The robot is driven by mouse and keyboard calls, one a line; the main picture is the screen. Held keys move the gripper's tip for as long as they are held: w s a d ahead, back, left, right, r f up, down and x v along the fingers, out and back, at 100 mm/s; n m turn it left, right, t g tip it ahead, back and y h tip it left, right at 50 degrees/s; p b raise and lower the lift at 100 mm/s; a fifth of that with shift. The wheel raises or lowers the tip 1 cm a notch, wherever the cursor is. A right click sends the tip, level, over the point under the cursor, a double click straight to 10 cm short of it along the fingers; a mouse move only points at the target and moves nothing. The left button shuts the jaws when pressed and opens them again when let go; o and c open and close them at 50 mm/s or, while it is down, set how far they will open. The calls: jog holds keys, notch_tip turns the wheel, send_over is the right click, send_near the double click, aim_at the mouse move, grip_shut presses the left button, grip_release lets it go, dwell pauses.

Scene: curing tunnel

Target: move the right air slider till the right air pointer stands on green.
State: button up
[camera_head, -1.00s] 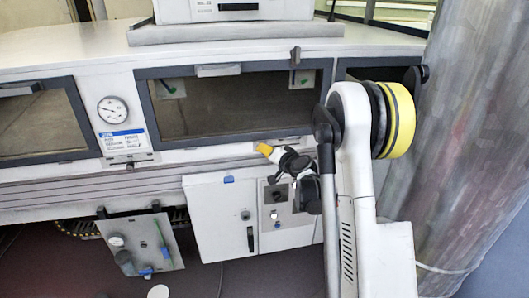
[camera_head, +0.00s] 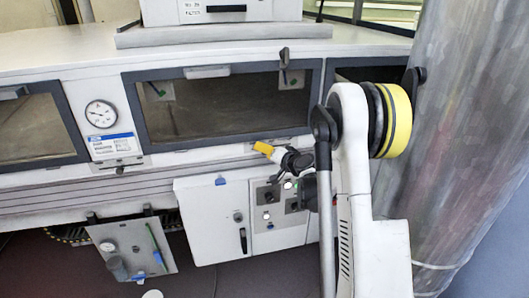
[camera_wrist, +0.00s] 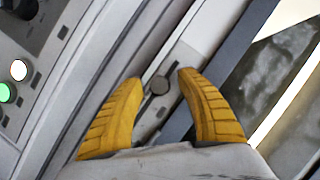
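In the wrist view a slider with a dark round knob (camera_wrist: 160,85) sits on a light metal plate with a slot. I take it to be the right air slider. My gripper (camera_wrist: 158,77) has its two yellow fingers apart, one on each side of the knob, with nothing held; whether they touch it cannot be told. In the head view my gripper (camera_head: 263,147) is at the ledge under the middle window, hiding the slider.
A round gauge (camera_head: 101,114) is on the left panel, with another small knob (camera_head: 120,170) below it. A white cabinet (camera_head: 212,222) and a control panel (camera_head: 268,215) with knobs and lights lie below my gripper. A large grey column (camera_head: 450,140) stands at the right.

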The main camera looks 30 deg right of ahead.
jog(key=shift+s, duration=0.1)
jog(key=v, duration=1.1)
jog(key=shift+s, duration=0.4)
jog(key=shift+r, duration=0.1)
jog(key=s+a+r+n+g+y, duration=0.1)
jog(key=s+a+r+n+g, duration=0.15)
jog(key=a, duration=0.45)
jog(key=s+a+r+n+g, duration=0.1)
jog(key=s+a, duration=0.2)
jog(key=a, duration=0.3)
jog(key=s+a+r+n+g+y, duration=0.1)
jog(key=s+a+r+n, duration=0.15)
jog(key=a, duration=0.45)
jog(key=s+a+f+n+g+h, duration=0.1)
jog(key=s+a, duration=0.1)
jog(key=s, duration=0.7)
jog(key=s+a+f+n+g+h, duration=0.1)
jog(key=s+a+n+g, duration=0.1)
jog(key=s, duration=0.7)
jog(key=shift+s+a+h, duration=0.2)
jog(key=shift+a+h, duration=0.1)
jog(key=shift+a, duration=0.4)
